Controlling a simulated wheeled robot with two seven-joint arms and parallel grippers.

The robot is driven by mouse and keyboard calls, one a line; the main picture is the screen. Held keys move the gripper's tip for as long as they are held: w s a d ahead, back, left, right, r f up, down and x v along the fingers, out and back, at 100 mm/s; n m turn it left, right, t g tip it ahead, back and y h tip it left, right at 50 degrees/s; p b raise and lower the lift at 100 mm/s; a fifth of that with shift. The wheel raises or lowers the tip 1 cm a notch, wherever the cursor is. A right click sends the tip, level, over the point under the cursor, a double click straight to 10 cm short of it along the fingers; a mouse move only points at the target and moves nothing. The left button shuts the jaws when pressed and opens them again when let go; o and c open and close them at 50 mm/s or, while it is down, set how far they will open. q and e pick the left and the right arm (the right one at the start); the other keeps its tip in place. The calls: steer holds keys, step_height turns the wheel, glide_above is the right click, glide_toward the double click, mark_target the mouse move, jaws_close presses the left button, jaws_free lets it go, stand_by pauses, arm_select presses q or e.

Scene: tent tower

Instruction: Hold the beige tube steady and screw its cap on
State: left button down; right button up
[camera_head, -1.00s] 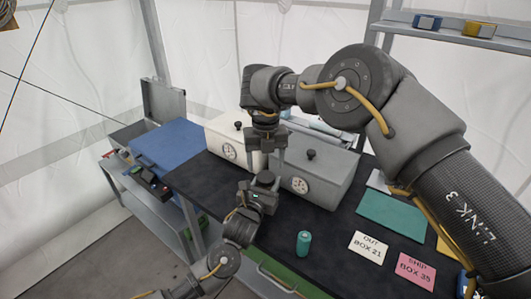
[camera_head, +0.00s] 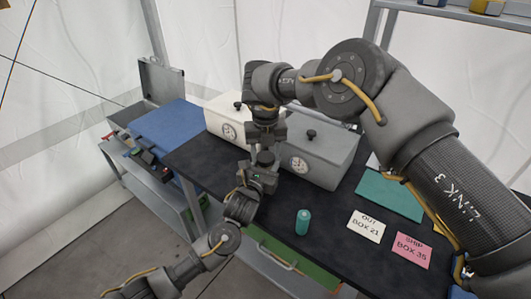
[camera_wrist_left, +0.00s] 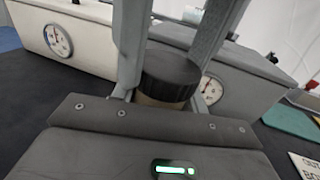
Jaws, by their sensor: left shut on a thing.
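My left gripper (camera_head: 262,165) is shut on the beige tube (camera_wrist_left: 158,101) and holds it upright above the table. Only a thin band of the tube shows in the left wrist view, with its lower part hidden behind the gripper body. A black ribbed cap (camera_wrist_left: 168,76) sits at the top of the tube; I cannot tell if it is fully tightened. My right gripper (camera_head: 267,140) points down from above, over the cap. Grey fingers flank the cap in the left wrist view; whether they press on it is unclear.
A white box (camera_head: 222,112) and a grey box (camera_head: 322,160) with dials stand behind the grippers. A teal canister (camera_head: 303,222), a teal mat (camera_head: 390,194) and paper labels (camera_head: 366,226) lie to the right on the dark table. A blue case (camera_head: 172,138) stands at left.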

steer(key=shift+c, duration=0.8)
steer(key=o, duration=1.2)
steer(key=shift+c, duration=0.2)
steer(key=shift+r, duration=0.1)
step_height(320, 180, up, 7)
steer(key=shift+r, duration=0.2)
arm_select(q)
steer(key=c, duration=0.7)
jaws_free()
